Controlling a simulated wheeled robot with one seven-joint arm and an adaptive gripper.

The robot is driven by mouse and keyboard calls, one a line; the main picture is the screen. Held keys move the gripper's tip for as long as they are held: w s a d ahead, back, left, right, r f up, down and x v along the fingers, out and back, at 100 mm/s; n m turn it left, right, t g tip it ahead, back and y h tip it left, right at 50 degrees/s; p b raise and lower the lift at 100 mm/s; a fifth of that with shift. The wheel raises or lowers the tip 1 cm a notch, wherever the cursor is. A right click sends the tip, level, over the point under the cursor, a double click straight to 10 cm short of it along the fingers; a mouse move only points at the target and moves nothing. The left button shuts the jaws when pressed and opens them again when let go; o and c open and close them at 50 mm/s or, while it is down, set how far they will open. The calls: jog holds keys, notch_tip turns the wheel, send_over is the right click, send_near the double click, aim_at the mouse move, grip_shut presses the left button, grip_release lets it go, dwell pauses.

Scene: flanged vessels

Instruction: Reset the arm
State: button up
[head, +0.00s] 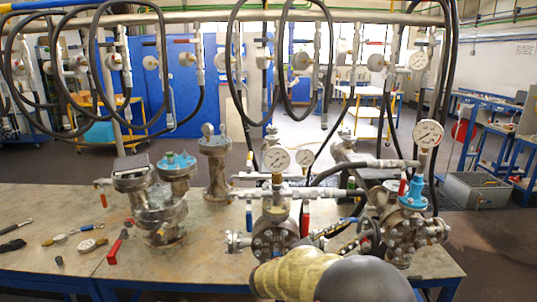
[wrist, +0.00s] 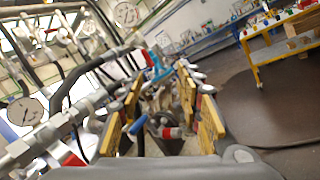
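My gripper (wrist: 159,85) shows in the wrist view with its two yellow-padded fingers apart. Nothing is clearly held between them; pipework with a blue and a red handle shows in and behind the gap, and I cannot tell whether the fingers touch it. In the head view, part of my arm (head: 360,281) reaches in at the bottom, in front of the right flanged vessel (head: 403,236) and near the middle flanged vessel (head: 273,238). The fingers cannot be made out clearly there.
The workbench (head: 210,250) carries a left vessel group (head: 160,212), gauges and loose tools. A pressure gauge (head: 428,134) stands above the right vessel; another gauge (wrist: 26,111) is close left in the wrist view. Black hoses (head: 237,70) hang overhead. Floor (head: 487,240) is open at right.

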jog(key=s+d+f+m+g+y, duration=0.1)
jog(key=s+d+m+g+y, duration=0.35)
jog(key=s, duration=0.65)
jog(key=s+d+m+g+y, duration=0.35)
jog(key=s+d, duration=0.25)
jog(key=s, duration=0.4)
jog(key=s+a+f+m+t+y, duration=0.2)
jog(key=s+a+m+t+y, duration=0.2)
jog(key=s+a+m+y, duration=0.5)
jog(key=s+a+y+p, duration=0.1)
jog(key=s+a, duration=0.4)
jog(key=s, duration=0.1)
jog(key=shift+m, duration=0.3)
